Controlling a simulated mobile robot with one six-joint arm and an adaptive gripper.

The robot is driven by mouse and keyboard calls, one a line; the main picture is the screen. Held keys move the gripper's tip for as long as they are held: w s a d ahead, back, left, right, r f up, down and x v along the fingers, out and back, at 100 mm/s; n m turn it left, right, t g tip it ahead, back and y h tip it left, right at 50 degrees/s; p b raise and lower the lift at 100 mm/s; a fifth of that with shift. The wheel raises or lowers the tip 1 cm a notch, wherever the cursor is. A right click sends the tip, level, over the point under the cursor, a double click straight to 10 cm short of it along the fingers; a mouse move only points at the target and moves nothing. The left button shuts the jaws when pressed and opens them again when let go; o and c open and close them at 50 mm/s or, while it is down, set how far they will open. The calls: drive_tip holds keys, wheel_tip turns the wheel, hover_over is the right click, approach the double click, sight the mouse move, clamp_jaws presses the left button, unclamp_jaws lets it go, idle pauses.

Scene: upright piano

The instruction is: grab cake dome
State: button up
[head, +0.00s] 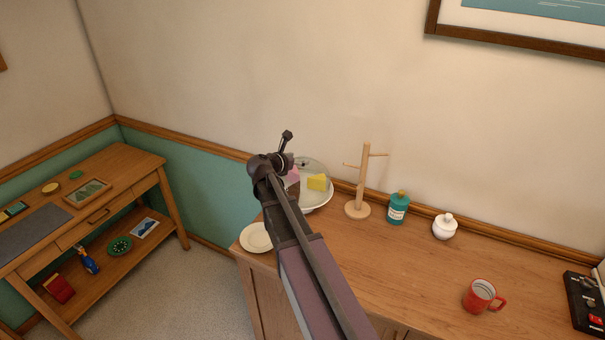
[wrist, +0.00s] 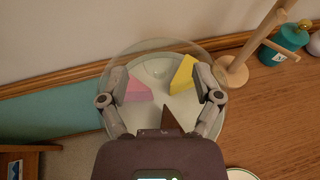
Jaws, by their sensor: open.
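The clear cake dome (head: 318,167) stands on the back left of the wooden counter, over a pale plate. A yellow wedge (head: 317,183) and a pink wedge (head: 293,174) show through it. In the wrist view the dome (wrist: 150,45) fills the middle, with the yellow wedge (wrist: 184,74), the pink wedge (wrist: 138,91) and a dark brown wedge (wrist: 171,120) inside. My gripper (wrist: 161,80) is open and empty, its fingers spread over the dome on either side of its middle. In the head view my gripper (head: 287,150) and arm hide the dome's left part. I cannot tell whether the fingers touch it.
A wooden mug tree (head: 358,209) stands close to the dome's right. Further right are a teal bottle (head: 398,208), a white lidded jar (head: 444,226) and a red mug (head: 481,296). A small white plate (head: 256,237) lies at the counter's left edge. The wall is close behind.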

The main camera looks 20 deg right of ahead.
drive_tip(key=shift+b+x, duration=0.35)
drive_tip(key=shift+x, duration=1.05)
clamp_jaws()
